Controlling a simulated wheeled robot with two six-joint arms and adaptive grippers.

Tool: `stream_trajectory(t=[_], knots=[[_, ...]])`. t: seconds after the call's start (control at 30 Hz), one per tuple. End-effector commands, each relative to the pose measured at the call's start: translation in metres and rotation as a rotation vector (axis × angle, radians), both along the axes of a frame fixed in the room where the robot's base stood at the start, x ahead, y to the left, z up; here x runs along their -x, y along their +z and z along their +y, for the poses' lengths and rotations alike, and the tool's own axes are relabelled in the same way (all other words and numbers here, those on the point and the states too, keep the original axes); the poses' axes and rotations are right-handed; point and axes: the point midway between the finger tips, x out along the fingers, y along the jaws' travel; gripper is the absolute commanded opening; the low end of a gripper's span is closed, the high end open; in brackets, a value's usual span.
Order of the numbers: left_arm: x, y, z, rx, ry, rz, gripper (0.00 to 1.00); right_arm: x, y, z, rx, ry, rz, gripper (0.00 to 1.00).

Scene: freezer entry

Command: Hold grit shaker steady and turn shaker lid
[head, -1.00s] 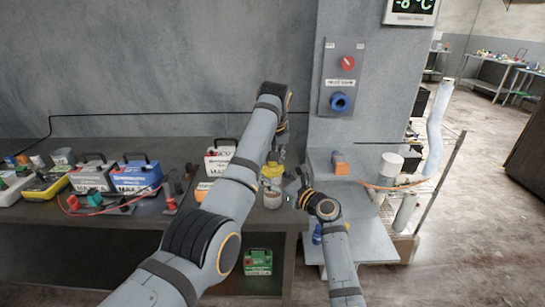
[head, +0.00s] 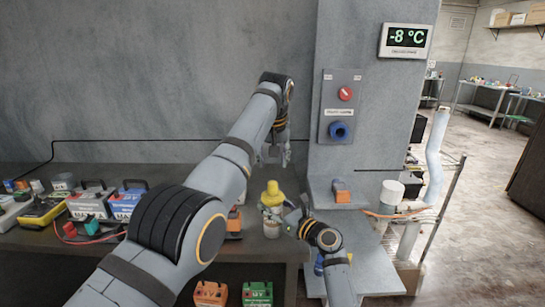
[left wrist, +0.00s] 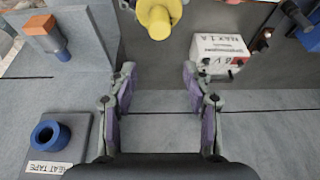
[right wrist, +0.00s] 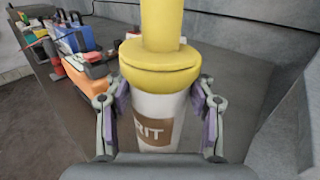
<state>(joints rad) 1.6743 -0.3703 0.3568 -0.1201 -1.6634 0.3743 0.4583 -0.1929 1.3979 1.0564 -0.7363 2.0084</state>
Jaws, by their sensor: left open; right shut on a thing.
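The grit shaker stands upright near the bench's right end, with a white body (head: 272,229) and a yellow lid (head: 272,197) topped by a narrower knob or spout. My right gripper (head: 284,217) is shut on the body just below the lid. In the right wrist view, the fingers (right wrist: 160,95) sit on both sides of the body (right wrist: 153,107), and the lid (right wrist: 160,68) is seated on it. My left gripper (head: 276,158) is open and empty above the lid, apart from it. In the left wrist view, the lid (left wrist: 160,14) lies beyond the open fingers (left wrist: 160,88).
A wall post carries a panel with a red knob (head: 345,94) and a blue ring (head: 339,130). An orange-and-blue item (head: 341,191) sits on the grey shelf. Battery boxes and tools crowd the bench's left. A white box (left wrist: 220,48) stands near the shaker.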

Motion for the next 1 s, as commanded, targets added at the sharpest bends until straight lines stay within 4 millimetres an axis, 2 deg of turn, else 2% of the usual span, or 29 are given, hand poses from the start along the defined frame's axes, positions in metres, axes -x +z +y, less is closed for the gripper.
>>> stream_trajectory(t=[0.2,0.63,0.77,1.0], knots=[[0.001,0.013,0.001,0.001,0.004,-0.002,0.51,0.000,0.000,0.000,-0.001,0.000,-0.001,0.00],[0.001,0.014,0.003,0.006,-0.039,0.009,0.51,0.000,0.001,0.000,-0.001,0.000,-0.001,0.00],[0.005,0.016,0.011,0.016,-0.252,0.041,0.51,0.000,0.001,0.000,-0.001,0.000,-0.001,0.00],[0.021,0.024,0.030,0.018,-0.759,0.027,0.51,0.000,0.001,0.000,-0.001,0.000,-0.001,0.00]])
